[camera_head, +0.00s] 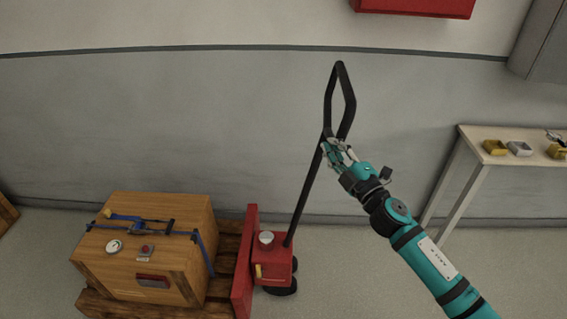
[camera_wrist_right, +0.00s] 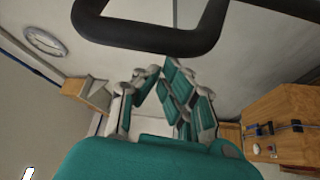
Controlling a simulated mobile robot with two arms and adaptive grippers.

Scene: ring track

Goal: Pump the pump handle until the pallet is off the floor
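The pump handle (camera_head: 306,190) is a black bar rising from a red pump unit (camera_head: 272,264), tilted right, with a loop at its top. The wooden pallet (camera_head: 226,260) is at lower left beside the red upright plate; its underside is hidden, so I cannot tell its height. My right gripper (camera_head: 332,147), grey and teal, is at the lower end of the loop. In the wrist view the loop (camera_wrist_right: 150,37) crosses above the right fingers (camera_wrist_right: 158,75). Their tips are close together, but I cannot tell whether they grip the bar. My left gripper is not in view.
A wooden crate (camera_head: 193,273) with a blue strap and a gauge stands on the pallet. A light table (camera_head: 475,145) with small yellow and grey items is at right. The grey wall is behind. Floor (camera_head: 350,275) is clear right of the pump.

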